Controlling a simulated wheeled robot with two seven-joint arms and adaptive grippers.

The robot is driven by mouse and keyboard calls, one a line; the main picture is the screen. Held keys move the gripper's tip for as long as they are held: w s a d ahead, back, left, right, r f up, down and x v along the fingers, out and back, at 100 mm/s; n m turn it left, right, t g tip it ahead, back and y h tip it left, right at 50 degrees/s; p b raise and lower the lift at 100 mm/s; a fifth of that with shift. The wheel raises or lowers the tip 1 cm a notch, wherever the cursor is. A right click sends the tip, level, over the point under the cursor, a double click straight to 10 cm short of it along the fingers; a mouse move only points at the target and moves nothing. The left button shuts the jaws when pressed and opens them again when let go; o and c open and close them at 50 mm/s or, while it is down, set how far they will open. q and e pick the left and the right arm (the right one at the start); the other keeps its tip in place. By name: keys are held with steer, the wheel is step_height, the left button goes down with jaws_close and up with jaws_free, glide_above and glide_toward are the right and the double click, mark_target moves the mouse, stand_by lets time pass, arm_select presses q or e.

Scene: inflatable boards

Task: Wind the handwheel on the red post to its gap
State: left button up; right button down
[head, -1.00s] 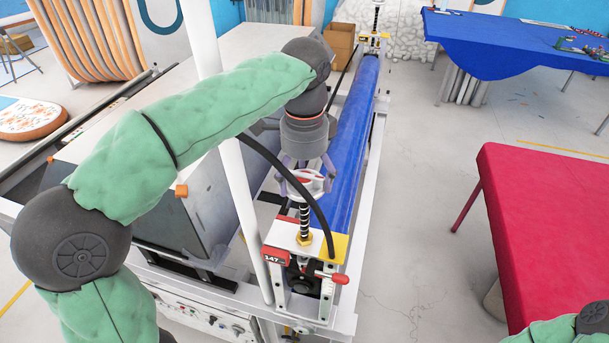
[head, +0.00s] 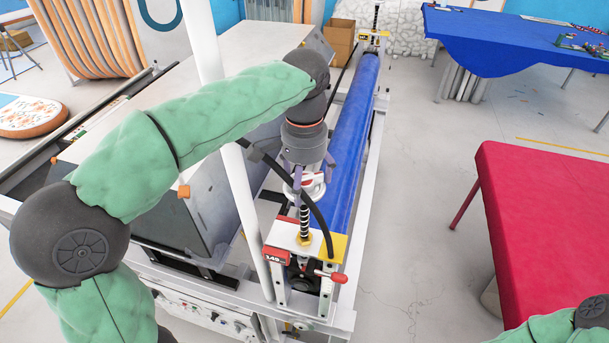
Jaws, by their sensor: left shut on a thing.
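The handwheel (head: 314,188), pale with red on its top, sits on a black-and-white threaded screw (head: 304,222) above the near end post (head: 278,275). The post carries a red block (head: 276,257) with a small number readout, which seems to read 143. My left gripper (head: 306,180) comes down from above and is shut on the handwheel, its purple fingers around the rim. The gap at the post is hard to make out from here. Part of my right arm shows at the bottom right corner; its gripper is out of view.
A blue roller (head: 350,140) runs back from the post to a far post with its own screw (head: 376,18). A white upright pole (head: 240,200) and a black hose pass close to my left arm. A red table (head: 550,220) stands at the right, with clear floor between.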

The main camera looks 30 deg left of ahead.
arm_select(q)
steer(key=n, duration=0.3)
steer(key=n+p, duration=0.1)
steer(key=n, duration=0.1)
steer(key=shift+f+n, duration=0.2)
steer(key=shift+n, duration=0.2)
steer(key=shift+n, duration=0.3)
stand_by(0.8)
stand_by(1.2)
steer(key=o, duration=1)
steer(key=shift+s, duration=0.1)
steer(key=shift+c, duration=0.2)
steer(key=shift+r, duration=0.1)
step_height(320, 180, up, 12)
